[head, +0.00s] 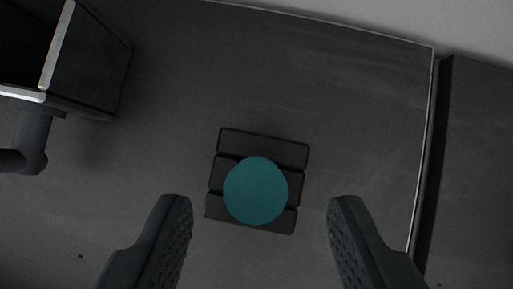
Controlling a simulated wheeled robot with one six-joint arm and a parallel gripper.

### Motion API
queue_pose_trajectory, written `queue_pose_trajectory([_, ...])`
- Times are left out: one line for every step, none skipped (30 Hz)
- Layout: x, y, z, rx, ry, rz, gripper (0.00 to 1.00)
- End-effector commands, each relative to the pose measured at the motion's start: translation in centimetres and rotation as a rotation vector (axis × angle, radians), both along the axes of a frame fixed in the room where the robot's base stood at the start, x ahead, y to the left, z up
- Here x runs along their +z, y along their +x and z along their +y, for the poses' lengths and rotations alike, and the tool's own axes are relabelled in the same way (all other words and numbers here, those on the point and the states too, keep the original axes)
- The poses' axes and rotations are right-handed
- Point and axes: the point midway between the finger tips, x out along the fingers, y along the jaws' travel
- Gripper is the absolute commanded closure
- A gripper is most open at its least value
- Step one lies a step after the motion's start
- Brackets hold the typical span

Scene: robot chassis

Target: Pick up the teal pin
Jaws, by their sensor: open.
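The teal pin (255,190) shows as a round teal disc, seen end-on from above. It stands over a small dark slatted pad (262,147) on the dark surface. My gripper (260,208) is open, with one dark ridged finger to the left of the pin and one to the right. The pin lies between the lines of the two fingers, slightly beyond their tips in the picture. Neither finger touches it. The pin's sides and lower end are hidden under its round top.
A dark open box with a pale rim (60,45) stands at the upper left, with a dark cylindrical part (32,140) below it. A raised edge (432,150) runs down the right side. The dark surface around the pad (350,110) is clear.

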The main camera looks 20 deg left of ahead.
Motion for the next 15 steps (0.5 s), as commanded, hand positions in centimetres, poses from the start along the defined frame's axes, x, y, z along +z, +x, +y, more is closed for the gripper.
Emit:
queue_pose_trajectory([-0.1, 0.1, 0.0, 0.000, 0.000, 0.000, 0.51])
queue_pose_trajectory([-0.2, 0.1, 0.0, 0.000, 0.000, 0.000, 0.51])
queue_pose_trajectory([-0.3, 0.2, 0.1, 0.000, 0.000, -0.001, 0.51])
queue_pose_trajectory([-0.4, 0.4, 0.1, 0.000, 0.000, -0.001, 0.51])
queue_pose_trajectory([-0.6, 0.5, 0.1, 0.000, 0.000, -0.001, 0.51])
queue_pose_trajectory([-0.9, 0.7, 0.2, 0.000, 0.000, 0.000, 0.51])
queue_pose_trajectory([-1.1, 1.0, 0.3, 0.000, 0.000, 0.000, 0.51])
queue_pose_trajectory([-1.5, 1.2, 0.3, 0.000, 0.000, 0.001, 0.51])
queue_pose_trajectory([-1.9, 1.5, 0.4, 0.000, 0.001, 0.002, 0.51])
queue_pose_trajectory([-2.2, 1.8, 0.5, -0.001, 0.000, 0.001, 0.51])
queue_pose_trajectory([-2.5, 2.1, 0.6, -0.001, 0.000, 0.001, 0.51])
queue_pose_trajectory([-3.0, 2.4, 0.6, -0.001, 0.000, 0.001, 0.51])
queue_pose_trajectory([-3.3, 2.6, 0.7, -0.001, 0.000, 0.001, 0.51])
queue_pose_trajectory([-3.6, 2.8, 0.7, -0.001, 0.000, 0.002, 0.51])
queue_pose_trajectory([-3.9, 3.0, 0.8, -0.001, 0.000, 0.001, 0.51])
